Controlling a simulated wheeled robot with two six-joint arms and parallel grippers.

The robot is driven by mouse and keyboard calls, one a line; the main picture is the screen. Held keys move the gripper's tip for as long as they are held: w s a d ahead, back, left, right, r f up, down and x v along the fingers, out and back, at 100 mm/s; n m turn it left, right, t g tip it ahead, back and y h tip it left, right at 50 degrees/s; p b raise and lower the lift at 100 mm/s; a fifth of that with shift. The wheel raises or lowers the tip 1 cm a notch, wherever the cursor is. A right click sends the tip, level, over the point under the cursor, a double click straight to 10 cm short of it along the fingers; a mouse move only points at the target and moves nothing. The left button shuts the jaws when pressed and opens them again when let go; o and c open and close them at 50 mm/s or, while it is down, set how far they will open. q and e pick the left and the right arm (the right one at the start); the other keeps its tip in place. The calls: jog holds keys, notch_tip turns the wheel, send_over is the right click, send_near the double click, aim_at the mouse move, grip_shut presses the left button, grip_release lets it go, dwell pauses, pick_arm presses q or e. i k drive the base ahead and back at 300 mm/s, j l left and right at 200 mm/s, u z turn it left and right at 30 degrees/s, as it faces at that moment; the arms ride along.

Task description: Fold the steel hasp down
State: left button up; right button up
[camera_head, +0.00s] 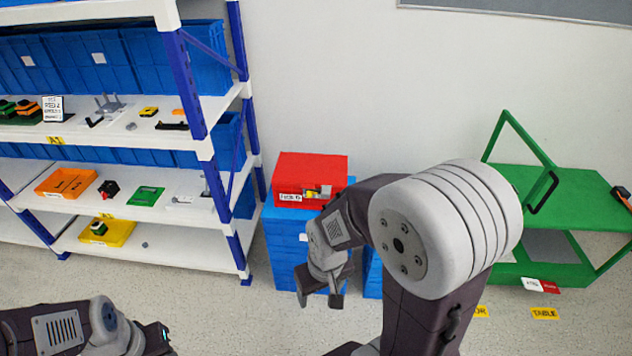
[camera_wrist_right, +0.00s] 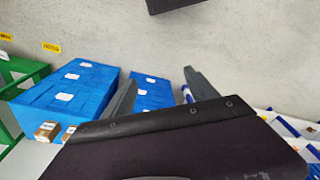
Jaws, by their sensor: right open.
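A red box (camera_head: 300,166) sits on top of blue crates in the head view. On its front face is a small light-coloured fitting (camera_head: 318,191) with yellow and dark parts; it is too small to tell whether the steel hasp is up or down. My right gripper (camera_head: 320,300) is open and empty, below the red box and in front of the blue crates, apart from the fitting. Its two grey fingers also show in the right wrist view (camera_wrist_right: 160,92), spread apart. The red box is not in the wrist view. My left arm shows at the lower left, its fingers out of frame.
A white and blue shelf rack (camera_head: 190,85) with bins and small parts stands on the left. A green cart (camera_head: 570,190) stands on the right. Blue crates (camera_head: 283,240) stack below the red box; more blue crates (camera_wrist_right: 72,88) show in the wrist view.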

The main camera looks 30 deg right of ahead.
aim_at(326, 190)
jog(key=i+l, duration=0.65)
jog(key=i, duration=0.15)
